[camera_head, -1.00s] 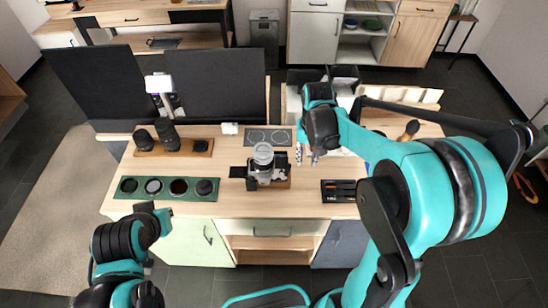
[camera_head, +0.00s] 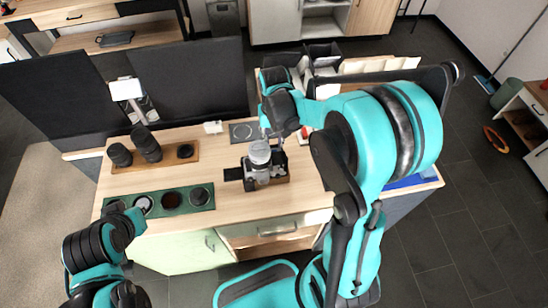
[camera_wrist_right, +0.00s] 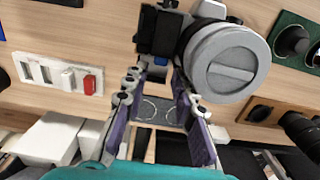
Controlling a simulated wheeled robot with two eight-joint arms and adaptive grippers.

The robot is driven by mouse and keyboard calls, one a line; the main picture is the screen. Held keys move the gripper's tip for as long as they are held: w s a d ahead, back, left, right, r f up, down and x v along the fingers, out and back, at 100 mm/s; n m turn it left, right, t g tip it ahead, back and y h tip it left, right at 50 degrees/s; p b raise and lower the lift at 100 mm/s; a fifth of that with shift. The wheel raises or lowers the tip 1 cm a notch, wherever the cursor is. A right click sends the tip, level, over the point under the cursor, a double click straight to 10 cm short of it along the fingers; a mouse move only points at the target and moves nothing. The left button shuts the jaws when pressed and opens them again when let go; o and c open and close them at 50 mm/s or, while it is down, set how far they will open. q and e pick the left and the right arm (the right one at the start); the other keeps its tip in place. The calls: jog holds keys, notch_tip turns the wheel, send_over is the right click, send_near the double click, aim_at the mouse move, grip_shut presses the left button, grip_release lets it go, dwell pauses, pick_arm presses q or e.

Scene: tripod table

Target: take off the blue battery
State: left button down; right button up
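The grey and black camera with its large lens (camera_head: 260,157) stands on a small wooden base on the table; in the right wrist view its round lens (camera_wrist_right: 228,62) faces me. A small blue patch, which looks like the blue battery (camera_wrist_right: 161,61), shows at the camera's near side; most of it is hidden. My right gripper (camera_head: 267,131) is beside the camera at its back. In the right wrist view its two purple-padded fingers (camera_wrist_right: 158,76) are apart, with the blue patch between and beyond the tips. My left gripper (camera_head: 132,221) is at the table's front left, away from the camera.
A white plate with white and red blocks (camera_wrist_right: 60,75) lies near the right gripper. A green tray of round filters (camera_head: 158,203) and a wooden stand with lenses (camera_head: 165,157) are at left. Dark panels (camera_head: 180,85) stand behind. My right arm covers the table's right side.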

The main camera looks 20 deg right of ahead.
notch_tip(320, 180, down, 4)
jog(key=shift+s+r+b, duration=0.1)
jog(key=shift+s+b, duration=0.05)
jog(key=shift+b, duration=0.3)
grip_shut()
jog(key=shift+r, duration=0.15)
